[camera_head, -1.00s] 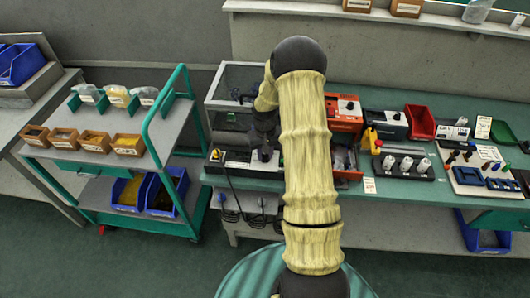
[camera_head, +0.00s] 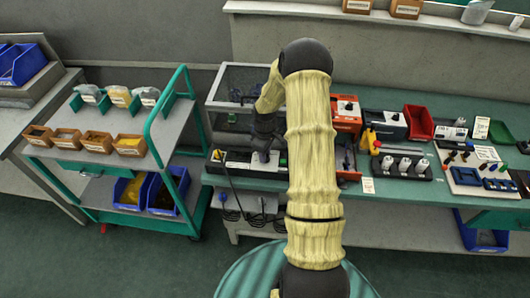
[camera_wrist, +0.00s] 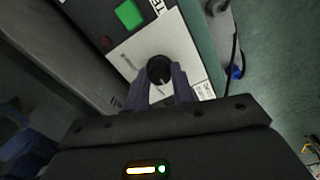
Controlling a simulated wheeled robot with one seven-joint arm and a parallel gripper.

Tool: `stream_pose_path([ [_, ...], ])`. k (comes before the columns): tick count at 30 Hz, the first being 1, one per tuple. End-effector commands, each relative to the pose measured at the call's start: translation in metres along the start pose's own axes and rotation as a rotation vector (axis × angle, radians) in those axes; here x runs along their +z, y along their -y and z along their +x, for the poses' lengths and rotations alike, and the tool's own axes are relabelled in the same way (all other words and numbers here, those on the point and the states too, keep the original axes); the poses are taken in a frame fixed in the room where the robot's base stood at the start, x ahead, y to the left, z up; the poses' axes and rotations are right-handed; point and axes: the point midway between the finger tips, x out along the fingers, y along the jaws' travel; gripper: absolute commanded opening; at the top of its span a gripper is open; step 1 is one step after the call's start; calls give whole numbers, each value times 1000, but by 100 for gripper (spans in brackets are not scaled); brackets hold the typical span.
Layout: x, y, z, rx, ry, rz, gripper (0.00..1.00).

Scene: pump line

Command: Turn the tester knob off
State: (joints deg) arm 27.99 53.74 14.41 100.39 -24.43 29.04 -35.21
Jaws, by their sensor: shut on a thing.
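The tester (camera_head: 237,161) is a box with a pale top at the left end of the green bench. In the wrist view its white panel (camera_wrist: 182,57) carries a round black knob (camera_wrist: 159,68), with a green square button (camera_wrist: 128,14) beyond it. My gripper (camera_wrist: 160,82) is shut on the knob, one finger on each side. In the head view my gripper (camera_head: 262,154) is over the tester's front and hides the knob. Which setting the knob points to cannot be read.
A clear-sided case (camera_head: 238,85) stands behind the tester. An orange unit (camera_head: 347,112) and a red bin (camera_head: 419,122) stand to the right. A cable (camera_head: 229,182) hangs at the bench front. A green trolley (camera_head: 150,125) stands left.

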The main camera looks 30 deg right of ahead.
Motion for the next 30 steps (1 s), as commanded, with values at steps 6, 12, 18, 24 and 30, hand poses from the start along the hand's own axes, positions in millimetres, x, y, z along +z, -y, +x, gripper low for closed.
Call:
stream_pose_path([
  [6, -1, -2, -2, 6, -5, -63, 2],
  [12, -2, -2, -2, 7, -5, -77, 2],
  [18, -2, -2, -2, 7, -5, -76, 2],
  [24, -1, -2, -2, 5, -4, -75, 46],
  [30, -1, -1, -1, 3, -2, -75, 46],
])
